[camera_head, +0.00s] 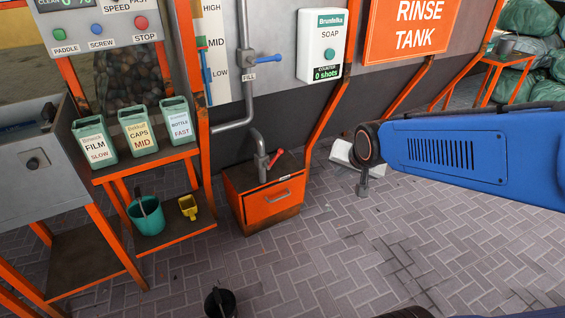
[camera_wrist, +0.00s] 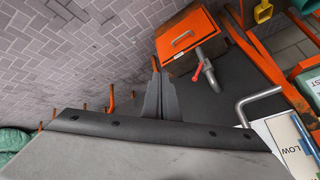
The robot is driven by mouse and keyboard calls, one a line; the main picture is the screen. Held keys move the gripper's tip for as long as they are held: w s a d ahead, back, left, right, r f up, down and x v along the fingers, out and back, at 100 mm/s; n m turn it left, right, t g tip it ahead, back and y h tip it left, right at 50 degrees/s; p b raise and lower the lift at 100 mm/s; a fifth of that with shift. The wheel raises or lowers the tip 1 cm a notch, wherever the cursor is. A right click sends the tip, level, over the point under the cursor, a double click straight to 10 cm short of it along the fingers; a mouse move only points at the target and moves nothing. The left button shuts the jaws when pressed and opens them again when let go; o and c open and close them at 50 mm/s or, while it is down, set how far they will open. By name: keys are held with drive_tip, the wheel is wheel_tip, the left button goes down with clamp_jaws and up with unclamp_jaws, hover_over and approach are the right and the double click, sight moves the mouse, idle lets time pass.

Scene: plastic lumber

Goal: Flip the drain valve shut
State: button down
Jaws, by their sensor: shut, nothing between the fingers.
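The drain valve appears to be the red lever (camera_head: 275,158) on a short grey pipe (camera_head: 259,143) above an orange box (camera_head: 268,200). The lever sticks out sideways from the pipe, angled up to the right. In the wrist view the red lever (camera_wrist: 199,85) shows beside the pipe (camera_wrist: 209,72), right of my fingers. My gripper (camera_wrist: 157,72) is shut and empty, with its fingers together. In the head view my gripper (camera_head: 363,189) hangs below the end of my blue arm, well right of the box and lever, touching nothing visible.
A blue fill lever (camera_head: 265,59) sits on the wall pipe above. A soap dispenser (camera_head: 322,47) hangs on the wall. An orange stand (camera_head: 150,165) with labelled bins is left of the box. Orange posts (camera_head: 327,112) slant behind. Brick floor between box and gripper is clear.

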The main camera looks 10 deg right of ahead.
drive_tip(key=w+a+f+m+t+y, duration=0.15)
drive_tip(key=w+f+m, duration=0.3)
drive_tip(key=w, duration=0.55)
drive_tip(key=w+f+m+t+h, duration=0.1)
drive_tip(key=w+f+m+t, duration=0.3)
drive_tip(key=w, duration=0.7)
drive_tip(key=w+a+f+m+t+y, duration=0.1)
drive_tip(key=w+f+m, duration=0.2)
drive_tip(key=f+m, duration=0.2)
drive_tip(key=w+a+f+m+t+y, duration=0.1)
drive_tip(key=w+f+m, duration=0.3)
drive_tip(key=f, duration=0.6)
drive_tip(key=shift+w+a+f+m+t+y, duration=0.2)
drive_tip(key=shift+a+m+t+y, duration=0.2)
drive_tip(key=shift+m+t+y, duration=0.2)
drive_tip(key=w+a+r, duration=0.2)
drive_tip(key=w+a, duration=0.2)
drive_tip(key=w, duration=0.4)
drive_tip(key=shift+a, duration=0.25)
